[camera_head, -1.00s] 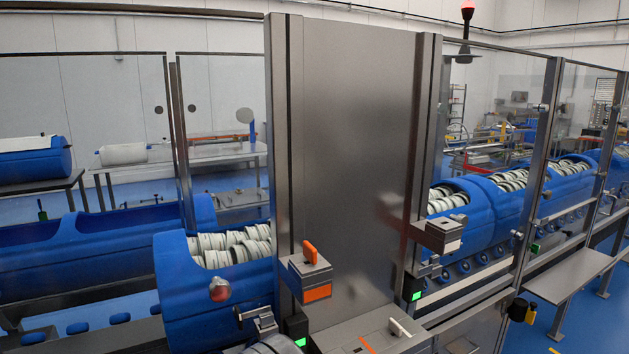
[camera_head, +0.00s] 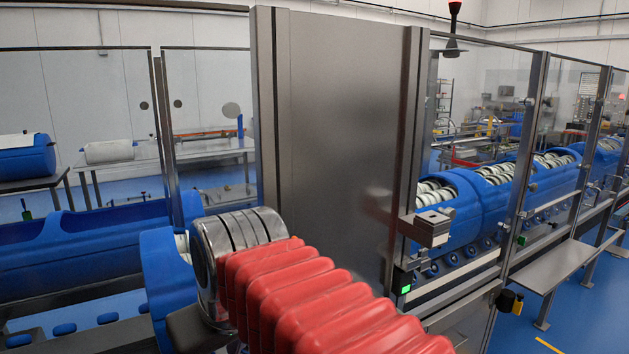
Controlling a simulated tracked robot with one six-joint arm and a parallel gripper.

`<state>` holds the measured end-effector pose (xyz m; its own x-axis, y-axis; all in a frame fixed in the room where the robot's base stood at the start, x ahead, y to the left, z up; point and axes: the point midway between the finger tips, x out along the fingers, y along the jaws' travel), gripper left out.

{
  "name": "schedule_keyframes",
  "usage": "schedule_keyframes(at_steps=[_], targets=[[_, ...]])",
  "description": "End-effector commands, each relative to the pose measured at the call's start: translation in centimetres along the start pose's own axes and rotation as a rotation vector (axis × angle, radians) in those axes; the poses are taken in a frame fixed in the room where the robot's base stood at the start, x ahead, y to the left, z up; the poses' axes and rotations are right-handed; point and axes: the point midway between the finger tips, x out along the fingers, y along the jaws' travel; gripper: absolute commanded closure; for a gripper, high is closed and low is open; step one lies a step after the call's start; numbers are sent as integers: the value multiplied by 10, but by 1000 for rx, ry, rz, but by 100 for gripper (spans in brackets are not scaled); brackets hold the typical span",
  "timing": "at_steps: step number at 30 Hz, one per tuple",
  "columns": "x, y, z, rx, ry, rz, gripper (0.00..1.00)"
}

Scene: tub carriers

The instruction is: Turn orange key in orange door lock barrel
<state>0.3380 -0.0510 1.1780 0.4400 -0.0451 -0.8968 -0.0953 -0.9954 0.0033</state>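The orange key and its orange-marked lock box are hidden in the current head view behind my own arm. My arm's ribbed red sleeve and shiny metal wrist cover the lower left of the door area. My gripper's fingers do not show, so I cannot see whether they touch the key or how the key is turned. The tall grey metal door panel (camera_head: 345,120) stands upright between its posts.
A grey box (camera_head: 434,226) is fixed on the right post, above a green-lit switch (camera_head: 403,290). Blue tubs (camera_head: 455,235) holding white rings stand behind the right fence. A steel bench (camera_head: 570,260) stands at the right.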

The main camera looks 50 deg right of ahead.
Motion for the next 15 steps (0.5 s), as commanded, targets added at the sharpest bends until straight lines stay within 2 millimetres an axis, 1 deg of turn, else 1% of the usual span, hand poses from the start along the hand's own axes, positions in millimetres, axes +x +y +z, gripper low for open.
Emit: schedule_keyframes(at_steps=[1,6,9,15], targets=[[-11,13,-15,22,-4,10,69],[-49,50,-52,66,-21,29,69],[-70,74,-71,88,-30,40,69],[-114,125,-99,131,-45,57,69]])
